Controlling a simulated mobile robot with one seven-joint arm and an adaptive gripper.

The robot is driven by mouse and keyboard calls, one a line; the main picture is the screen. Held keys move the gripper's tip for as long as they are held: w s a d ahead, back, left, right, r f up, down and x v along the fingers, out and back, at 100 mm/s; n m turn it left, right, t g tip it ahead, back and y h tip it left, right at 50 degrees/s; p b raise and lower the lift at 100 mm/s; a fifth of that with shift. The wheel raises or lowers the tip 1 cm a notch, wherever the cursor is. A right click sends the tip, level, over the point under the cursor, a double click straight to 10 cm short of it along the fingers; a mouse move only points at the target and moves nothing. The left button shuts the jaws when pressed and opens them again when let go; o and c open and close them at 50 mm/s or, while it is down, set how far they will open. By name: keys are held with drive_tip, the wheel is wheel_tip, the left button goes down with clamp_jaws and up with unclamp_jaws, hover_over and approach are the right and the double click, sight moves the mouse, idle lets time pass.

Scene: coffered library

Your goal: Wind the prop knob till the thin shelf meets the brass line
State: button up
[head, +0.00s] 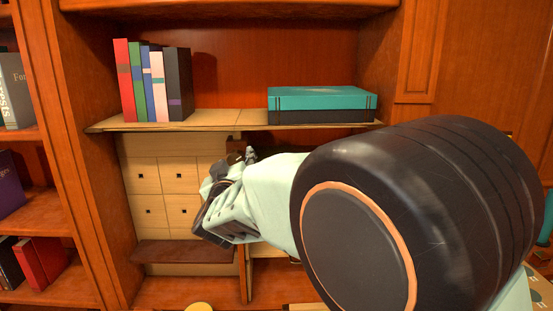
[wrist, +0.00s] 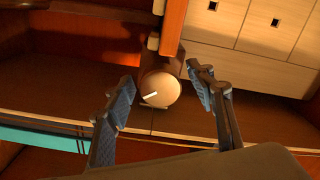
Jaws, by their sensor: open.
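The thin shelf (head: 225,119) is a pale wood board across the bookcase bay, with its underside showing in the wrist view (wrist: 60,95). A prop (head: 242,275) stands under it, topped by a dark block against the shelf's underside. The round cream prop knob (wrist: 160,90), with a white mark on its face, shows in the wrist view. My gripper (wrist: 160,76) is open, with one finger on each side of the knob; I cannot tell whether either touches it. In the head view my gripper (head: 222,190) and arm hide the knob. I cannot make out the brass line.
Several upright books (head: 150,82) stand on the shelf's left, and a teal box (head: 322,98) lies on its right. Pale drawers (head: 162,190) stand left of the prop, above a dark ledge (head: 190,250). My arm hides the lower right.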

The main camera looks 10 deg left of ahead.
drive_tip(key=shift+w, duration=0.15)
drive_tip(key=c, duration=1.2)
drive_tip(key=shift+o, duration=0.2)
drive_tip(key=shift+f+m+b, duration=0.1)
drive_tip(key=shift+m+b, duration=0.3)
drive_tip(key=shift+f+m+b, duration=0.1)
drive_tip(key=shift+m+b, duration=0.7)
drive_tip(key=shift+m, duration=0.3)
drive_tip(key=m+b, duration=0.1)
drive_tip(key=m, duration=0.1)
drive_tip(key=shift+m+b, duration=0.3)
drive_tip(key=shift+b, duration=0.1)
drive_tip(key=m+b, duration=0.3)
drive_tip(key=m, duration=0.1)
drive_tip(key=shift+a+m, duration=0.1)
drive_tip(key=shift+m, duration=0.6)
